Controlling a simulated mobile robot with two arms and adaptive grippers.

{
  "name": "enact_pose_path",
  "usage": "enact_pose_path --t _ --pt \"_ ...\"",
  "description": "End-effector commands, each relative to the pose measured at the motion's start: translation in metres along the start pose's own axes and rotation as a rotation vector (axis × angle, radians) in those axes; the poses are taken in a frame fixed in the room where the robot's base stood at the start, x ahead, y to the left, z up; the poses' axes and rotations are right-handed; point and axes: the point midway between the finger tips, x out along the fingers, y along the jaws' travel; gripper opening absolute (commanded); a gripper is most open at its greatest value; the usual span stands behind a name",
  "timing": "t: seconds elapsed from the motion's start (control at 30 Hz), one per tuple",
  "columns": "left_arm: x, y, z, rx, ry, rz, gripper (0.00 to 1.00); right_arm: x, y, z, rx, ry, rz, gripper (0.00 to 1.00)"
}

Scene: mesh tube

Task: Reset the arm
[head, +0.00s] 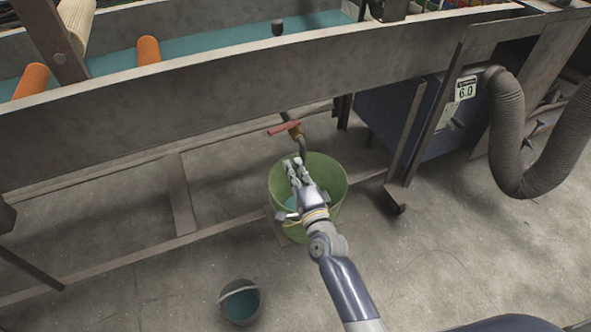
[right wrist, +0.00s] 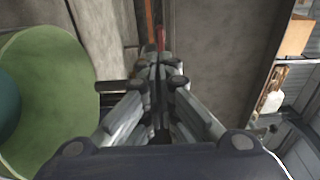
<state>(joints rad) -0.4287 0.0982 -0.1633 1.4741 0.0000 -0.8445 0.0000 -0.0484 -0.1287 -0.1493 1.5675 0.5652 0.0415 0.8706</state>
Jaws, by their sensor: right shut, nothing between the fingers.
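My right gripper (head: 295,168) is in the middle of the head view, in front of and partly over the mouth of a green bucket (head: 335,178). Its fingers are shut with nothing between them. In the right wrist view the shut fingertips (right wrist: 157,65) point toward the grey metal side of the trough, with the green bucket (right wrist: 70,70) at the left. A pipe with a red-handled valve (head: 284,127) comes down from the trough just beyond the fingertips. I cannot tell if the fingers touch it. My left gripper is not in view.
A long grey trough (head: 220,100) holding blue-green liquid runs across the top. A small dark bucket (head: 240,302) stands on the floor at the front. A blue box and a ribbed hose (head: 508,135) are at right.

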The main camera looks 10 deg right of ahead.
Motion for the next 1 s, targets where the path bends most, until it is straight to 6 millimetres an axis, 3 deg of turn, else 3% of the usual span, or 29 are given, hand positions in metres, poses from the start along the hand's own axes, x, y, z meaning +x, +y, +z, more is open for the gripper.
enact_pose_path --t 0.73,0.87,1.0 --pt "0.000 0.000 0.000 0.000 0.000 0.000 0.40 -0.010 0.006 0.001 -0.019 -0.009 0.016 0.00" --pt "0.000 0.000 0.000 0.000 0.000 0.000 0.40 -0.027 0.048 0.008 -0.160 -0.070 0.124 0.00" --pt "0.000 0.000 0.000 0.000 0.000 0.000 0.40 -0.073 0.132 0.015 -0.452 -0.222 0.337 0.00"
